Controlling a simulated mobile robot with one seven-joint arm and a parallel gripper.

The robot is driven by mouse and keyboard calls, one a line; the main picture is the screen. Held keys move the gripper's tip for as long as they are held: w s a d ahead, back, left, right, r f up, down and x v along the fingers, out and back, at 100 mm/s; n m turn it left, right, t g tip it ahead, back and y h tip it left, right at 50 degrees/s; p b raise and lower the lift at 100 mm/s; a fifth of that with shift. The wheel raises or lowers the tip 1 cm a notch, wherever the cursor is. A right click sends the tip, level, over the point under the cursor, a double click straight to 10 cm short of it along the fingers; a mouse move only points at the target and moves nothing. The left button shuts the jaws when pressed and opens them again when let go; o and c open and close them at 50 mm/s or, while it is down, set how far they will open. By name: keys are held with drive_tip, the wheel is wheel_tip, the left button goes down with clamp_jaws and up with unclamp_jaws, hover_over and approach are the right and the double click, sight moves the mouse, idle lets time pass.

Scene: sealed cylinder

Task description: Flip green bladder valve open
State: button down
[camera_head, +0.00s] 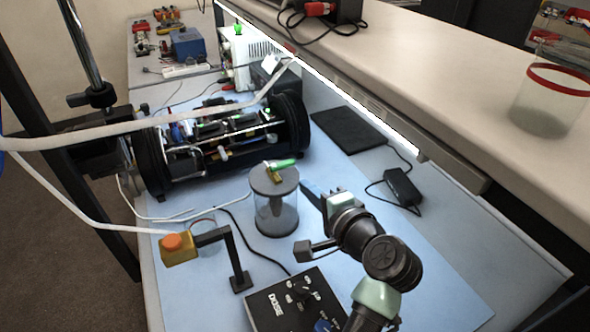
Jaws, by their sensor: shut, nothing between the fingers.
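A clear cylinder (275,214) with a dark grey lid stands upright on the light blue table mat. On its lid sits a small brass valve (275,178) with a green handle (281,164). The handle lies roughly level, pointing right and slightly up in the picture. My gripper (308,186) is just right of the cylinder's lid, at the end of my arm coming from the lower right. Its fingers are small in this view; it is shut and holds nothing. I see no clear contact with the valve. The exact height gap to the handle cannot be told.
A black open-framed cylinder assembly (230,134) lies behind. An orange button on a yellow box (178,248) is at left, and a black control box (296,304) is in front. A shelf (440,82) overhangs the right side. Cables cross the mat; clear mat lies right of my arm.

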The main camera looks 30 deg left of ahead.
sight(288, 167)
drive_tip(key=x, duration=0.3)
drive_tip(key=r+p+x, duration=0.1)
drive_tip(key=x, duration=0.2)
drive_tip(key=shift+w+a+r, duration=0.1)
drive_tip(key=shift+w+a, duration=0.05)
drive_tip(key=shift+a, duration=0.1)
